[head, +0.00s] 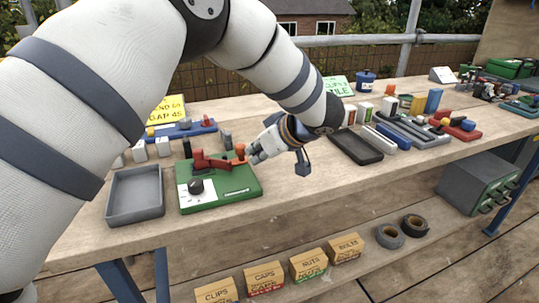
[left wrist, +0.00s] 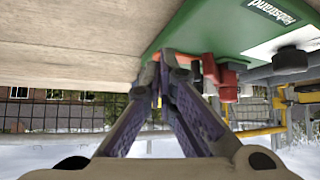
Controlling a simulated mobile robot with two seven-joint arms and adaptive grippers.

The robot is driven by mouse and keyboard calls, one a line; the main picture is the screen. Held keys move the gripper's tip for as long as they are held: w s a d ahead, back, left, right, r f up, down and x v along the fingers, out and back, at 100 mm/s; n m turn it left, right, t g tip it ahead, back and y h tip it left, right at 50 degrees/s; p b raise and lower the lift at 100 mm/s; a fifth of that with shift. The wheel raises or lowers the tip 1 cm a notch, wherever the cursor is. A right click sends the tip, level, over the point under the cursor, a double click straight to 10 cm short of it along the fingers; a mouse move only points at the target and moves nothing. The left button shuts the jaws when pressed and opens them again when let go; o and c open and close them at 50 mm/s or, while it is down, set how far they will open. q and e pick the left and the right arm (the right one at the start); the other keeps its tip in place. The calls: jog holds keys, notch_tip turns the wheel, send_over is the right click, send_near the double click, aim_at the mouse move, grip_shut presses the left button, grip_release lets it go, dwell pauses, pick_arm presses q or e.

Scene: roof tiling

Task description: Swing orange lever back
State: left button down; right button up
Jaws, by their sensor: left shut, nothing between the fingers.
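The green board (head: 232,188) lies flat on the workbench. In the left wrist view, which is upside down, the closed fingertips (left wrist: 168,62) are close to the red lever (left wrist: 222,82) and the green board (left wrist: 215,32). Whether they touch the knob I cannot tell. My right gripper is not in view.
An empty grey tray (head: 135,195) stands left of the board and a dark tray (head: 356,147) to its right. A blue tool rack (head: 180,131) is behind it. Labelled boxes (head: 308,265) sit on the lower shelf. Bare bench top lies in front and right of the board.

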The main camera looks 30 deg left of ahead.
pick_arm(q)
jog(key=shift+w+a, duration=0.1)
jog(key=shift+a, duration=0.15)
jog(key=shift+f, duration=0.1)
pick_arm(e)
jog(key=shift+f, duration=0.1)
pick_arm(q)
jog(key=shift+w+a+f+n+g+b, duration=0.3)
jog(key=shift+w+n+g+b, duration=0.2)
jog(key=shift+n+b, duration=0.1)
jog(key=shift+w+a+f+n+g+b, duration=0.3)
jog(key=shift+w+n+g+b, duration=0.15)
jog(key=shift+n+b, duration=0.1)
jog(key=shift+w+a+r, duration=0.45)
jog(key=shift+w+a, duration=0.25)
jog(key=shift+w+a+r, duration=0.1)
jog(key=shift+a, duration=0.05)
jog(key=shift+r, duration=0.15)
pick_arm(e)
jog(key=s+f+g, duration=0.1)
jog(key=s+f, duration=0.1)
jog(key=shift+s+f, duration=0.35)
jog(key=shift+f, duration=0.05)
